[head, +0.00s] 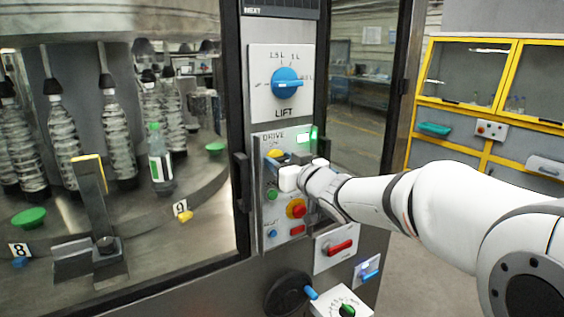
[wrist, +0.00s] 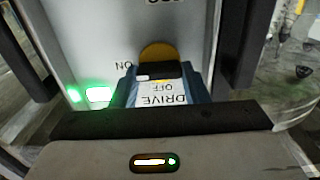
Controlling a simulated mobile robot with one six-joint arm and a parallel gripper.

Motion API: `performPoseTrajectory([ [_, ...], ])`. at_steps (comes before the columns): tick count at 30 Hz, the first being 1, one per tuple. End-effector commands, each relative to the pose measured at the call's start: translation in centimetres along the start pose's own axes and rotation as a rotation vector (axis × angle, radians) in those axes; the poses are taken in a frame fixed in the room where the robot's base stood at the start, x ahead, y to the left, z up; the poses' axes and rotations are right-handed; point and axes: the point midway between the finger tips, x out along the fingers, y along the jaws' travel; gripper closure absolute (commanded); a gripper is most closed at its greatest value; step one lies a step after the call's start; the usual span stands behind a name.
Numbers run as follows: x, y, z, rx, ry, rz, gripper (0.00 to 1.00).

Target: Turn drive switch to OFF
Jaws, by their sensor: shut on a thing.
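The drive switch has a yellow round base with a dark handle across it. In the head view its yellow part (head: 274,154) shows just under the DRIVE label, partly hidden by my gripper (head: 288,160). In the wrist view the switch (wrist: 158,52) is at the top centre, and the picture is upside down. My gripper (wrist: 165,85) is shut on its handle, with a bluish finger at each side. A white mark on the handle sits at its left end, on the side of the ON label. The OFF label (wrist: 165,87) shows between the fingers.
A lit green lamp (head: 313,134) is beside the switch. The blue LIFT knob (head: 287,83) is above. A red button on yellow (head: 296,208) and a red-handled switch (head: 340,247) are below. A dark door handle (head: 241,182) stands close at the left.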

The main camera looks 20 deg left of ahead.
Motion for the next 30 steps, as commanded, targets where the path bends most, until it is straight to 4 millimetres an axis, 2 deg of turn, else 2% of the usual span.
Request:
performPoseTrajectory([
  [1,-0.01,0.0,0.0,0.0,0.0,0.0,0.67],
  [7,0.0,-0.02,0.0,0.0,0.0,0.0,0.82],
  [17,-0.02,-0.13,0.16,-0.059,0.001,-0.002,0.82],
  [30,-0.02,-0.28,0.41,-0.404,0.002,-0.001,0.82],
])
